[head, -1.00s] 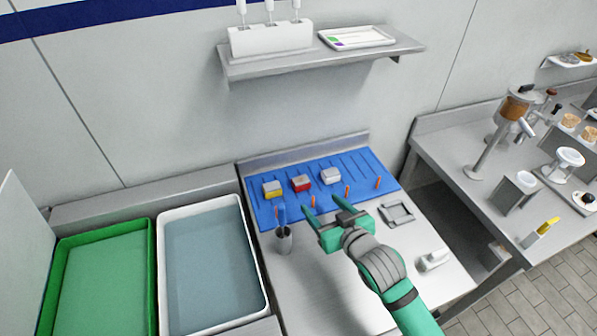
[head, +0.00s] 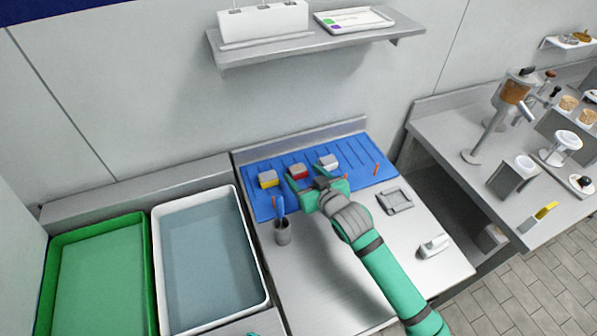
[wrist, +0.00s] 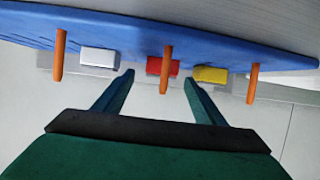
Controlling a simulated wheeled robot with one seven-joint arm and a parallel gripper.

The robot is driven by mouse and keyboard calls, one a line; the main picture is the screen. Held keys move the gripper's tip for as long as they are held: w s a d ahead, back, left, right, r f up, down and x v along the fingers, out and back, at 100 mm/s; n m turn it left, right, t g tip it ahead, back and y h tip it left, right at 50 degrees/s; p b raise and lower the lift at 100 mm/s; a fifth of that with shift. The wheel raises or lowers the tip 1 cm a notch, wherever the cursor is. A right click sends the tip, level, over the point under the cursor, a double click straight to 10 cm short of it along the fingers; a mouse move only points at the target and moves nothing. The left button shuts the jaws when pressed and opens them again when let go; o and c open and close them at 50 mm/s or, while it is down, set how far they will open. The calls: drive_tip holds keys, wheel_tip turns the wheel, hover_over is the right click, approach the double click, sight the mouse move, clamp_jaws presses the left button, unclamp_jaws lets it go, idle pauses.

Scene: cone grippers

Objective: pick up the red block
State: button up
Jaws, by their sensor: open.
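The red block (head: 298,171) has a grey top and stands on a blue mat (head: 262,206) between two similar blocks. It also shows in the wrist view (wrist: 155,66), between my fingertips in the picture and partly behind an orange peg (wrist: 166,70). My gripper (head: 306,189) is open and empty, just in front of the red block. In the wrist view my gripper (wrist: 157,76) has its two fingers spread, with the block beyond their tips. I cannot tell the exact gap.
A yellow block (head: 268,179) stands left of the red one and a white block (head: 328,162) right. Orange pegs rise from the mat. A grey cup (head: 282,233) stands at front left, and a grey tray (head: 396,200) lies right. A shelf (head: 330,39) overhangs behind.

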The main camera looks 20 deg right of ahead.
sight(300, 171)
drive_tip(key=shift+x, duration=1.5)
drive_tip(key=shift+a+r, duration=0.1)
drive_tip(key=c, duration=1.2)
